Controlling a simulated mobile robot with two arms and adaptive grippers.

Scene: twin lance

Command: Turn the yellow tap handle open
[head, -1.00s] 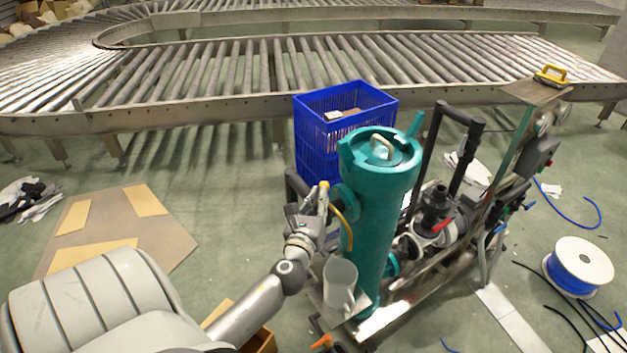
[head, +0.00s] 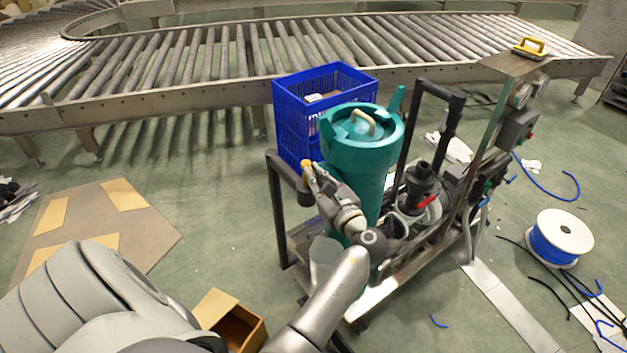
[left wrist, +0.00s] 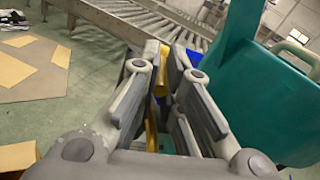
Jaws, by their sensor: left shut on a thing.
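The yellow tap handle (head: 306,163) shows as a small yellow end at the tip of my left gripper (head: 311,174), beside the tall teal cylinder (head: 362,135). In the left wrist view the yellow handle (left wrist: 151,52) lies between the two fingers of my left gripper (left wrist: 163,70), which is shut on it. The fingers hide most of the handle and the tap body, so I cannot tell how far it is turned. My right gripper is not in view.
A blue crate (head: 290,115) stands behind the cylinder, near the roller conveyor (head: 190,65). A translucent jug (head: 322,262) is below my left arm. Dark pipes and a red valve handle (head: 428,202) are to the right. A cardboard box (head: 226,322) sits on the floor.

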